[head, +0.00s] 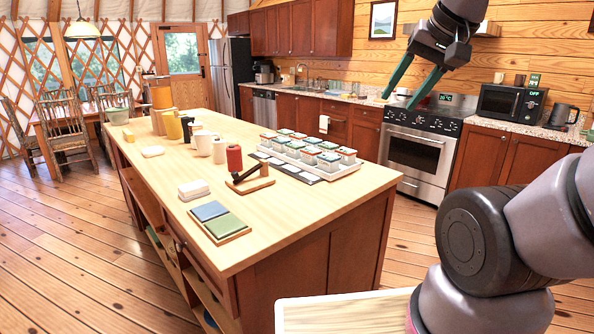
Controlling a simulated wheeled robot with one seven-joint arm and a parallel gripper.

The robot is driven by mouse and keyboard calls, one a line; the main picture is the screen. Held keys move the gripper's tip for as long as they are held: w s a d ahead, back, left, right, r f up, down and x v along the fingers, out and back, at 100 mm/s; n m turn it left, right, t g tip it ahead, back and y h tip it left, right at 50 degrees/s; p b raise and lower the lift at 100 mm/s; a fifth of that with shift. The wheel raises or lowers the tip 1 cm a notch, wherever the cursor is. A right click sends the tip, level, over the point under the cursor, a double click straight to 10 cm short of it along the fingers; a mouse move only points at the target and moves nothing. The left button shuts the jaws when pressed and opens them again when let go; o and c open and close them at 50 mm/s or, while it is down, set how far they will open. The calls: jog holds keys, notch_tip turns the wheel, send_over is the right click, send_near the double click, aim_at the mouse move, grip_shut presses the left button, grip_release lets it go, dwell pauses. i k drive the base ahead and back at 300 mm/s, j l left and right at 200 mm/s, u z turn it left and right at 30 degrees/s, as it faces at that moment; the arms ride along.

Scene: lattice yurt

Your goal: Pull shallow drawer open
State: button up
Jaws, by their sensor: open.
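The wooden island (300,222) has a pale top and red-brown sides. I cannot tell which one is the shallow drawer. Other shut drawer fronts (368,115) are in the back counter beside the stove. My gripper (397,102) is raised at the upper right, with its two dark green fingers apart and nothing between them. It is apart from every drawer.
A pale board (345,312) is at the bottom.

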aim_at(335, 106)
jog(key=i+l+z, duration=0.25)
jog(key=z, duration=0.15)
jog(key=i+l+z, duration=0.25)
jog(key=z, duration=0.15)
jog(key=i+l+z, duration=0.1)
jog(key=i+z, duration=0.5)
jog(key=z, duration=0.2)
jog(key=i+l, duration=0.1)
jog(key=i, duration=0.65)
jog(key=i+l+u, duration=0.1)
jog(key=i, duration=0.7)
jog(key=i+j+u, duration=0.2)
jog(key=i+u, duration=0.25)
jog(key=i, duration=0.25)
jog(key=i+u, duration=0.5)
jog(key=i, duration=0.25)
jog(key=i+l+u, duration=0.45)
jog(key=i, duration=0.25)
jog(key=i+j+u, duration=0.25)
jog(key=i+u, duration=0.2)
jog(key=i, duration=0.65)
jog(key=i+l+u, duration=0.15)
jog(key=i+u, duration=0.3)
jog(key=i, duration=0.65)
jog(key=i+l+z, duration=0.1)
jog(key=i+z, duration=0.2)
jog(key=i, duration=0.7)
jog(key=i+j+z, duration=0.1)
jog(key=i+z, duration=0.2)
jog(key=i, duration=0.7)
